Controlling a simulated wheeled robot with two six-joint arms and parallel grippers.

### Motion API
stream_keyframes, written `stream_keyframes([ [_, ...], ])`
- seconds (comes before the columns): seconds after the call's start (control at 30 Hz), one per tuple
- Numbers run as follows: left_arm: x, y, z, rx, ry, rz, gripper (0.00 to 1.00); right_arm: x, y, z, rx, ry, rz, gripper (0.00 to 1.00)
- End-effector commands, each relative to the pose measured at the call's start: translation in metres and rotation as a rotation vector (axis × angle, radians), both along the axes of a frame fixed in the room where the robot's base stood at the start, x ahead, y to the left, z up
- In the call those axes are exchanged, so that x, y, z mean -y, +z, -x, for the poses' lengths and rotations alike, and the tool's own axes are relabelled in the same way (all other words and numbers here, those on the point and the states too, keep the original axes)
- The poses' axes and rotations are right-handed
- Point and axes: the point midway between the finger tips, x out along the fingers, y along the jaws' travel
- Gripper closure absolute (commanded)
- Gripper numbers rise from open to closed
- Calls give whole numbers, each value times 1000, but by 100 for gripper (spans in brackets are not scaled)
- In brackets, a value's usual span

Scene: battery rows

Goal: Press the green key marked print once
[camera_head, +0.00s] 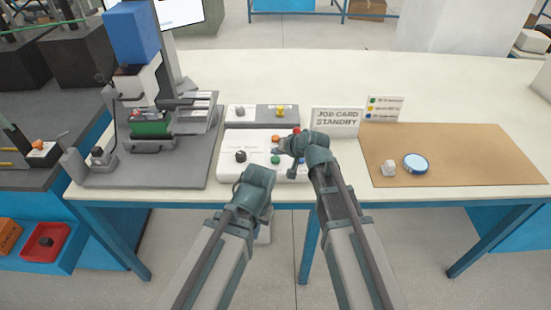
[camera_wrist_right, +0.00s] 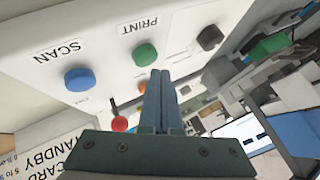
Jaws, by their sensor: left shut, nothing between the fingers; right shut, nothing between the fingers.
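The green key (camera_head: 275,160) sits on the white control panel (camera_head: 262,138), between a black knob and a blue key. In the right wrist view the green key (camera_wrist_right: 145,53) has the word PRINT beside it and stands out from the panel. My right gripper (camera_head: 278,152) is shut and empty over the panel, close to the green key. In the right wrist view its fingertips (camera_wrist_right: 160,72) show just beside the green key, seemingly apart from it. My left gripper (camera_head: 258,178) is low at the panel's front edge; its fingers are mostly hidden.
The blue key (camera_wrist_right: 79,79) marked SCAN, the black knob (camera_wrist_right: 209,37), an orange button (camera_wrist_right: 142,87) and a red knob (camera_wrist_right: 119,123) are close by. A job card (camera_head: 337,121) reading STANDBY stands behind. A brown mat (camera_head: 460,160) lies right, a machine (camera_head: 150,100) stands left.

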Motion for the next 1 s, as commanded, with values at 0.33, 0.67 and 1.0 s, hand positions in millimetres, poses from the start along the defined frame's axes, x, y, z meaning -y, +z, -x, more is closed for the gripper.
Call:
stream_keyframes([
  [0.33, 0, -9, 0, 0, 0, 0, 100, 0, -9, 0, 0, 0, 0, 100],
  [0.67, 0, -9, 0, 0, 0, 0, 100, 0, -9, 0, 0, 0, 0, 100],
  [1.0, 0, -12, 0, 0, 0, 0, 100, 0, -12, 0, 0, 0, 0, 100],
])
